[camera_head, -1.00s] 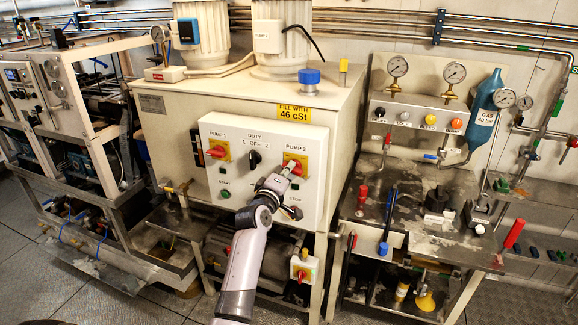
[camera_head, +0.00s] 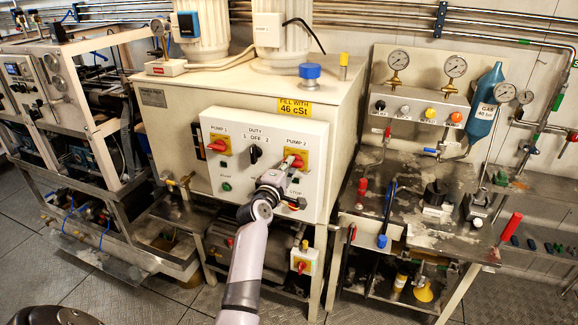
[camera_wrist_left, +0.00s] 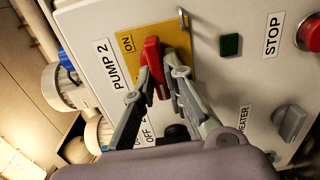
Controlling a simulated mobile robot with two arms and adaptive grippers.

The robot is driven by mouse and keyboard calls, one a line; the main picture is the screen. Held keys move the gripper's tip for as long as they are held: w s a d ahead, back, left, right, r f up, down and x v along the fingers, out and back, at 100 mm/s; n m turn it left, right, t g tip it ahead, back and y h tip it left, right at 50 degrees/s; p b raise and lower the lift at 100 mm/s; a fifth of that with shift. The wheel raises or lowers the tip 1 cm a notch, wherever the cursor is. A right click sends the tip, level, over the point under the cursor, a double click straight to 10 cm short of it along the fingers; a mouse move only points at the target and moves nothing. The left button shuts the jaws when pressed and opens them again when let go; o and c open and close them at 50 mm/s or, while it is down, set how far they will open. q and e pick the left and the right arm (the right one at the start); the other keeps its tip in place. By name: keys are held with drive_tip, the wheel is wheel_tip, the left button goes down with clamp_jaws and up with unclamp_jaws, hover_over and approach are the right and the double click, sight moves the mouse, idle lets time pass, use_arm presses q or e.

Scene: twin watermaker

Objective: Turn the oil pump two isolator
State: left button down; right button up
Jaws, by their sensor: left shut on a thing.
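The oil pump two isolator is a red rotary handle on a yellow plate (camera_head: 303,154) at the upper right of the white control panel (camera_head: 230,190), under the PUMP 2 label. In the left wrist view the red handle (camera_wrist_left: 153,62) stands upright in the picture, slightly tilted, on its yellow plate (camera_wrist_left: 178,38). My left gripper (camera_head: 287,166) reaches the panel from below. Its two fingers (camera_wrist_left: 157,82) are on either side of the handle and shut on it. The fingers and wrist hide part of the plate and the panel below. My right gripper is not seen.
A matching PUMP 1 isolator (camera_head: 217,146) and a black duty selector (camera_head: 255,153) are to the left on the panel. In the left wrist view, a red stop button (camera_wrist_left: 312,33) and a grey heater knob (camera_wrist_left: 290,122) are close by. A cluttered steel bench (camera_head: 415,237) stands right.

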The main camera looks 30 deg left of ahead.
use_arm(q)
drive_tip(key=c, duration=1.6)
unclamp_jaws()
drive_tip(key=shift+c, duration=0.2)
drive_tip(key=shift+s, duration=0.1)
drive_tip(key=v, duration=1.1)
drive_tip(key=shift+s, duration=0.4)
drive_tip(key=shift+f, duration=0.1)
